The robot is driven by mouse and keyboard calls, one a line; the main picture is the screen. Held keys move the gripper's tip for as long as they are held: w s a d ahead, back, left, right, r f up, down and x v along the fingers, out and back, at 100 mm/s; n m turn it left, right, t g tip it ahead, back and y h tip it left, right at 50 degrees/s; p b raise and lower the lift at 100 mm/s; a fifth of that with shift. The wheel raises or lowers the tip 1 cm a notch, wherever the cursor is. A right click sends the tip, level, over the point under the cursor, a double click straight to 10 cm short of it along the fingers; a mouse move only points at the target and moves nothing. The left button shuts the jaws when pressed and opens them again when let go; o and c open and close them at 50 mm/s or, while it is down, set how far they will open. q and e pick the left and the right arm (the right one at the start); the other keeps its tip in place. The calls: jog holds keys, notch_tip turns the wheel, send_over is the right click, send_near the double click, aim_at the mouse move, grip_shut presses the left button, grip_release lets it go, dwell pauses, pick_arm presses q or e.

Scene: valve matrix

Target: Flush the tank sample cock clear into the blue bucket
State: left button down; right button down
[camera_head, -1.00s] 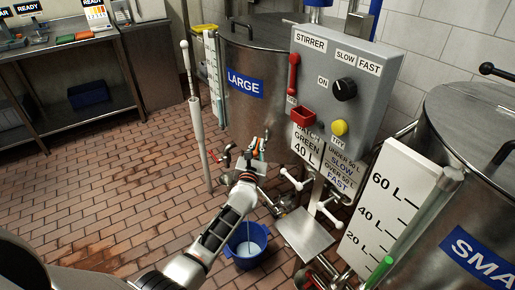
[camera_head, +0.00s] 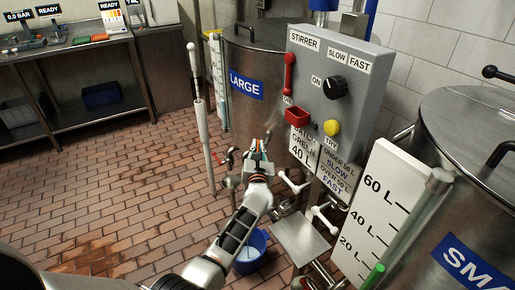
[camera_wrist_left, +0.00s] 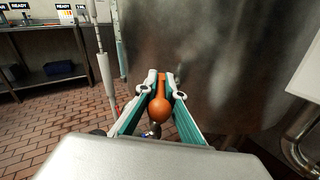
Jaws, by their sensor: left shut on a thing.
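My left gripper (camera_head: 260,160) is at the lower front of the large steel tank (camera_head: 262,110). The left wrist view shows its two teal fingers (camera_wrist_left: 161,84) shut on an orange, ball-ended cock handle (camera_wrist_left: 160,110) by the tank wall. In the head view the gripper mostly hides the cock. The blue bucket (camera_head: 260,264) stands on the floor below, partly behind my left forearm, with pale liquid inside. Its spout cannot be made out. My right gripper is not in view.
A grey stirrer panel (camera_head: 350,105) with red lever, black knob and yellow button overhangs to the right. White-handled valves (camera_head: 293,182) and a steel plate (camera_head: 300,241) sit below it. A white pole (camera_head: 203,125) stands left of the tank. Tiled floor (camera_head: 100,185) is clear leftward.

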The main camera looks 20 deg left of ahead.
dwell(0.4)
pick_arm(q)
jog(key=c, duration=2.1)
grip_release()
jog(key=shift+c, duration=0.2)
